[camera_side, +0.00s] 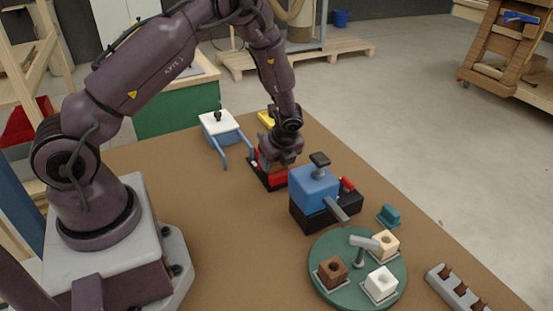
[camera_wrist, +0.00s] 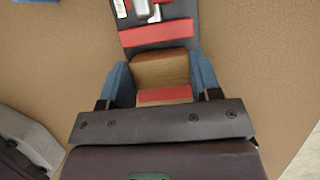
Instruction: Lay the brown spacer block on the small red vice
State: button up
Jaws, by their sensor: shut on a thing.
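The brown spacer block (camera_wrist: 162,70) is between the blue fingers of my gripper (camera_wrist: 163,84) in the wrist view, and the gripper is shut on it. The small red vice (camera_side: 268,172) has a dark base and red jaws; its red bar and dark body also show in the wrist view (camera_wrist: 158,33), just beyond the block. A red strip (camera_wrist: 165,95) shows at the near side of the block. In the side view my gripper (camera_side: 270,162) is down at the vice and mostly hides the block. I cannot tell whether the block touches the vice.
A larger blue and black vice (camera_side: 313,187) stands close to the right. A green round plate (camera_side: 330,250) holds brown, white and cream holed blocks. A white-topped blue fixture (camera_side: 219,123) is at the back left. A grey rack (camera_side: 450,287) is front right. The table's left middle is clear.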

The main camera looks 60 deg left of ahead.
jog(key=shift+f, duration=0.5)
jog(key=o, duration=1.2)
jog(key=shift+r, duration=0.15)
jog(key=shift+r, duration=2.9)
